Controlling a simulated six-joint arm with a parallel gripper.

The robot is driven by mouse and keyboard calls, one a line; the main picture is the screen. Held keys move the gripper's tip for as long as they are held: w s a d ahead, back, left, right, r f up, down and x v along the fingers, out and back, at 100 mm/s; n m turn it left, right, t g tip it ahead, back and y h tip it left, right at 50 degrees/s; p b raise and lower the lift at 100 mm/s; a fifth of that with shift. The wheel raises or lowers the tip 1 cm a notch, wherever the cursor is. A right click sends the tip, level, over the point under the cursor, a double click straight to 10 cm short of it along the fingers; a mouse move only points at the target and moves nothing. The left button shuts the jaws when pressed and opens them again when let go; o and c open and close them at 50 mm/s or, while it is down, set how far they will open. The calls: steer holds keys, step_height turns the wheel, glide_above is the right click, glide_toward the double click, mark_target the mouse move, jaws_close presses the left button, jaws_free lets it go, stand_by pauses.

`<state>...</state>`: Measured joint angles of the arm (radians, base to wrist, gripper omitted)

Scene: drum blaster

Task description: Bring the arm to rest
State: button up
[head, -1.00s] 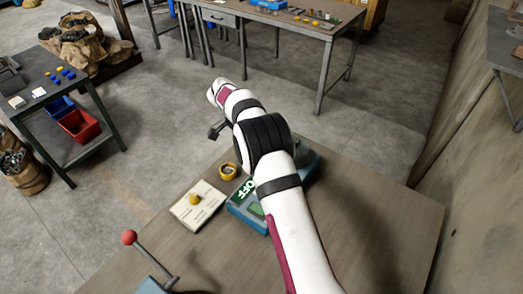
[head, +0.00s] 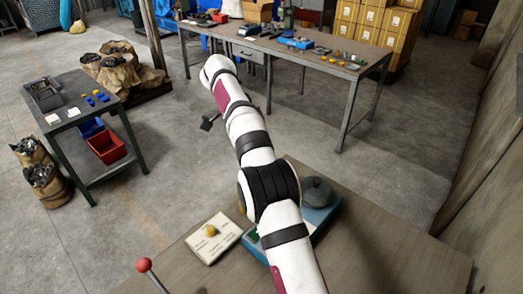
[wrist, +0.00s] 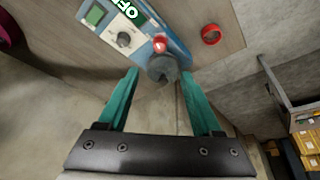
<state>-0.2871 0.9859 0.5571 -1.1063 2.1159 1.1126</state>
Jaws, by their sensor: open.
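My arm (head: 260,150) reaches up and forward from the lower middle of the head view, over the wooden bench. My gripper (wrist: 160,74) shows in the wrist view with its two teal fingers spread apart and nothing held. A grey rounded part (wrist: 163,69) of the blue device appears between the fingertips, seemingly beyond them. In the head view I cannot make out the fingers clearly.
The blue device (head: 318,222) with an OFF display (wrist: 123,38) sits on the bench (head: 400,255), partly behind my arm. A card (head: 213,241), red-knobbed lever (head: 144,265) and red ring (wrist: 211,34) are nearby. A side table (head: 75,112) and back table (head: 300,47) stand beyond open floor.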

steer(key=shift+a+r, duration=0.2)
steer(key=shift+r, duration=0.1)
steer(key=s+d+r+n+y, duration=0.2)
steer(key=s+d+r+n, duration=0.15)
steer(key=s, duration=0.65)
steer(key=s+d+r+n+y, duration=0.1)
steer(key=s+d+r+n, duration=0.3)
steer(key=s, duration=0.6)
steer(key=s+a+f+n+y, duration=0.1)
steer(key=s+f, duration=0.3)
steer(key=s, duration=0.5)
steer(key=s+a+f+n+y, duration=0.2)
steer(key=s+f+n, duration=0.2)
steer(key=s, duration=0.6)
steer(key=shift+s+a+f, duration=0.2)
steer(key=shift+a+f, duration=0.2)
steer(key=shift+f, duration=0.3)
